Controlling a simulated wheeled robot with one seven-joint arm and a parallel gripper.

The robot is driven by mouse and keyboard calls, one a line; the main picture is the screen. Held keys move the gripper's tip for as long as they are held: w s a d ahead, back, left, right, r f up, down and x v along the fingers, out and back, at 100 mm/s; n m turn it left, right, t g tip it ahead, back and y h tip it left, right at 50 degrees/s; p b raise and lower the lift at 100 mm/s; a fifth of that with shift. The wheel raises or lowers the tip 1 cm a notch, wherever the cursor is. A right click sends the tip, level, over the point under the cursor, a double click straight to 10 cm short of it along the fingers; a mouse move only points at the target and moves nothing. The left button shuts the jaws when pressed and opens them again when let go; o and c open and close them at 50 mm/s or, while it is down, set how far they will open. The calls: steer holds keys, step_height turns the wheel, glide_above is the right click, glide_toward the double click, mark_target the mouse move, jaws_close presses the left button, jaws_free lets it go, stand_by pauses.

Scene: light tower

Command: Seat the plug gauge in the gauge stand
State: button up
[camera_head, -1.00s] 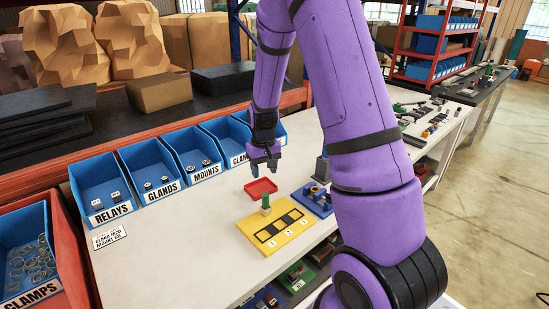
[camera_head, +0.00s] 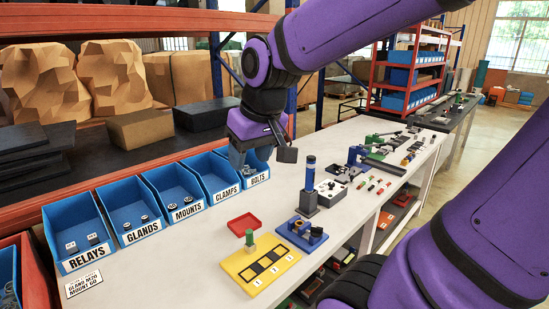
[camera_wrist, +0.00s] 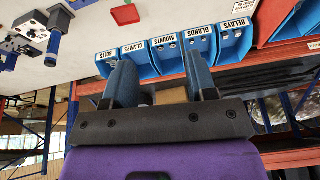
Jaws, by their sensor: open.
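I cannot tell for certain which part is the plug gauge. A dark upright with a blue cylinder (camera_head: 310,176) stands in a grey block (camera_head: 306,203) on the bench; this may be the gauge and its stand. It also shows at the left of the wrist view (camera_wrist: 55,43). A blue fixture (camera_head: 293,236) beside it holds small brass and dark round parts. My gripper (camera_head: 243,166) hangs near the clamps and bolts bins, apart from these parts. In the wrist view its two fingers (camera_wrist: 160,62) are spread, with nothing between them.
Blue labelled bins (camera_head: 80,231) line the back edge. More fixtures (camera_head: 360,156) stand farther right. The left front bench is mostly clear.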

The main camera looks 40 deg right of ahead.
steer(key=s+a+r+t, duration=0.1)
steer(key=s+r, duration=0.1)
steer(key=s, duration=0.6)
steer(key=shift+s+a+r+n, duration=0.3)
steer(key=shift+s+a, duration=0.05)
steer(key=shift+s, duration=0.05)
stand_by(1.6)
